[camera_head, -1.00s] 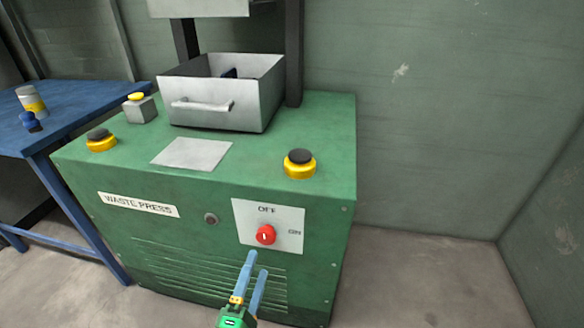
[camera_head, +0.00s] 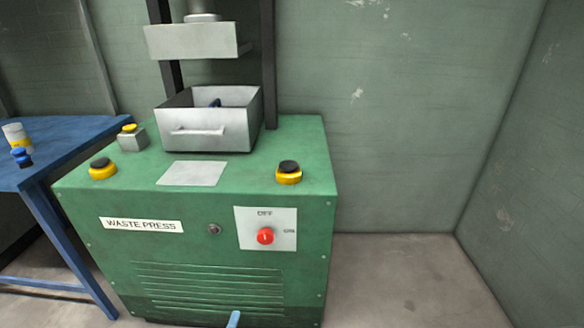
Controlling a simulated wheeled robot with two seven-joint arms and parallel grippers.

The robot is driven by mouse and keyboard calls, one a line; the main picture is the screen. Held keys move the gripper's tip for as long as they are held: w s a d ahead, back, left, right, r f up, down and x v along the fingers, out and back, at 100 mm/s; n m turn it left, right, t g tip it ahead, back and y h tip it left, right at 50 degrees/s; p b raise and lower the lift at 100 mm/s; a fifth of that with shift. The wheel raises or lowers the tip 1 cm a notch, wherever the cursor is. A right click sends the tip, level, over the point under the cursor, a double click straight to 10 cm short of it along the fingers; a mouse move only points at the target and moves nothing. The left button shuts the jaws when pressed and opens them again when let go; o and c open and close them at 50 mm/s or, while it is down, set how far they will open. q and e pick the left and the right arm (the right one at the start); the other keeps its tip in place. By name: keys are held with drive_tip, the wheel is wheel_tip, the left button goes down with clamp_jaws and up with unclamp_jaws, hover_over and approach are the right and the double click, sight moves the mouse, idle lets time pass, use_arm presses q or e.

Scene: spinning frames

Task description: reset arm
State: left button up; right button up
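Only the blue tip (camera_head: 233,319) of one gripper shows, at the bottom edge in front of the press's lower vents. It seems to be my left gripper, from its lean in the earlier frame. The rest of it is out of the picture, so its opening does not show. The tip is below the red knob (camera_head: 265,236) and apart from it. My other gripper is out of view.
A green waste press (camera_head: 314,215) stands ahead, with a grey metal bin (camera_head: 208,137) under a raised press plate (camera_head: 190,41). Two black-and-yellow buttons (camera_head: 289,172) (camera_head: 103,168) sit on its top. A blue table (camera_head: 75,131) is at left. Floor at right is clear.

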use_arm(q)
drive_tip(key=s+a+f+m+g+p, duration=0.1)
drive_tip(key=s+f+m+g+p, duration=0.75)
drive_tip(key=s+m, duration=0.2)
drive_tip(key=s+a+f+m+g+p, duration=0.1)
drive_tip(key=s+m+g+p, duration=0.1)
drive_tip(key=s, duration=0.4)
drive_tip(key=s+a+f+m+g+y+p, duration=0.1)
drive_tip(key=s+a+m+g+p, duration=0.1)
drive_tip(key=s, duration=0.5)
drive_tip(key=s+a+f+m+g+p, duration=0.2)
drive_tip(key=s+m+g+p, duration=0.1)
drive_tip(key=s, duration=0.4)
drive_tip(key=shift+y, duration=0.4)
